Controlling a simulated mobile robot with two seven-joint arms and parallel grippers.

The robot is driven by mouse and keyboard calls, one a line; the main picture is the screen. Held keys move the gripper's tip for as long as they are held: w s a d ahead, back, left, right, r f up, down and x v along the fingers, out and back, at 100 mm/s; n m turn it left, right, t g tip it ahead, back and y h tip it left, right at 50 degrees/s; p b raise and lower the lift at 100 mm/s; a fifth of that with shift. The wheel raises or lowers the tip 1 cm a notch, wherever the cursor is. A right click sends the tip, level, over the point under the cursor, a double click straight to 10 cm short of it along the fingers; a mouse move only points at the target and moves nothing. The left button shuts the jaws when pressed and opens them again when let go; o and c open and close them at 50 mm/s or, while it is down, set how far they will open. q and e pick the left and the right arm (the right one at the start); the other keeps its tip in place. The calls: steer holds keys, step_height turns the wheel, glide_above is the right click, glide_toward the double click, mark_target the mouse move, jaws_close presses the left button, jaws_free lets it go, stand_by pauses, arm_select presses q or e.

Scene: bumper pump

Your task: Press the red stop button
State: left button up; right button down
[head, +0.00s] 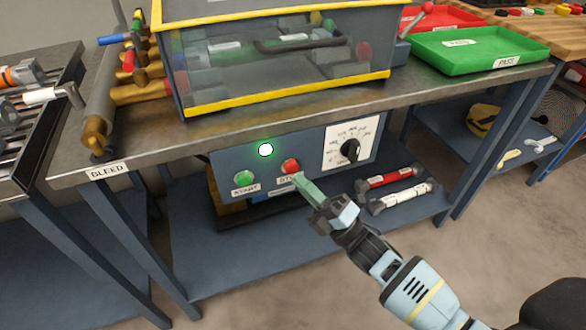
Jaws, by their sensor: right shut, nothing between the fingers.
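The red stop button (290,166) sits on the blue-grey control panel (225,165) under the bench top, above a label partly covered by my gripper. My right gripper (298,179) is shut and empty. Its tip is just below and right of the red button; I cannot tell whether it touches the button or panel. The green start button (243,178) is to the left, above its START label. A round lamp (265,150) between and above the buttons glows white-green. My left gripper is not in view.
A black dial (350,150) on a white plate is right of the buttons. The metal bench edge (130,168) overhangs the panel. A clear yellow-edged box (290,98) stands on top. Red and white cylinders (390,178) lie on the lower shelf (240,255), whose front is bare.

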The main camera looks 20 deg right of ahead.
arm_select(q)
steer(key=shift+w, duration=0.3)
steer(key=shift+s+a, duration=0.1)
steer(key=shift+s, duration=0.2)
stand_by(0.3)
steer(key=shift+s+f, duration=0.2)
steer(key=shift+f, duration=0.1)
arm_select(e)
steer(key=shift+w, duration=0.45)
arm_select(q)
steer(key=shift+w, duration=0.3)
